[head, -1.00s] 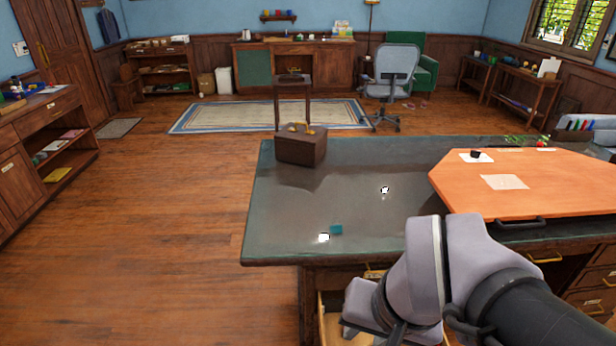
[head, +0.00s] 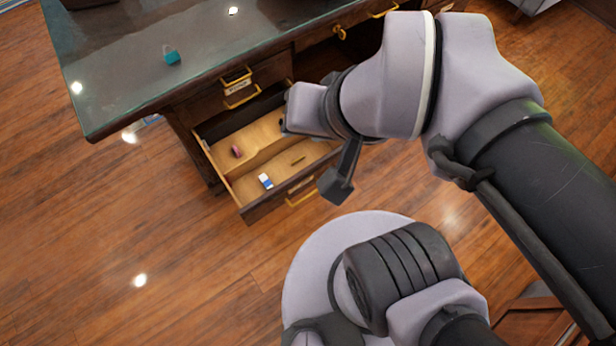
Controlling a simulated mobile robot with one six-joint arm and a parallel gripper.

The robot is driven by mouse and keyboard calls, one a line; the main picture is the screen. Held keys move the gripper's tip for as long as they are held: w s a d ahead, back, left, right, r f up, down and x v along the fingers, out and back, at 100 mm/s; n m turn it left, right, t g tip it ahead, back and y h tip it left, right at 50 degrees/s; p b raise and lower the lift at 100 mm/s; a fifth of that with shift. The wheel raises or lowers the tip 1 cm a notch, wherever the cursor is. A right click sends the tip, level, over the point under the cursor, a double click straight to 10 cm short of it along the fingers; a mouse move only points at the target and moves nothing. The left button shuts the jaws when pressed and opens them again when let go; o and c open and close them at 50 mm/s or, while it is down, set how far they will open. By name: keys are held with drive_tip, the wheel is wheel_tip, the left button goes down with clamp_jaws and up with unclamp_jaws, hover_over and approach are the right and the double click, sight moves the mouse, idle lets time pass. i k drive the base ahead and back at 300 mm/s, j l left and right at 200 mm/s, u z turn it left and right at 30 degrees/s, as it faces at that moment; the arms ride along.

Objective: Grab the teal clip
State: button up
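The teal clip (head: 172,57) lies on the dark green desk top (head: 130,95), near its front left corner. It looks like a small teal block with a small lighter part on top. My gripper (head: 312,158) is to the right of the clip and well apart from it, over the open drawer. One dark finger shows clearly. The rest is largely hidden by my own wrist, so I cannot tell how far the fingers are apart. Nothing is seen held.
An open drawer (head: 224,187) sticks out below the desk top, holding a reddish item (head: 236,151), a blue and white block (head: 265,181) and a small brass-coloured piece (head: 298,160). A shut drawer with brass handles (head: 240,88) is above. Wood floor (head: 90,230) at left is clear.

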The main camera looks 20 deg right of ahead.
sight(172, 56)
drive_tip(key=i+j+u, duration=0.35)
drive_tip(key=i+j, duration=1.25)
drive_tip(key=i, duration=0.05)
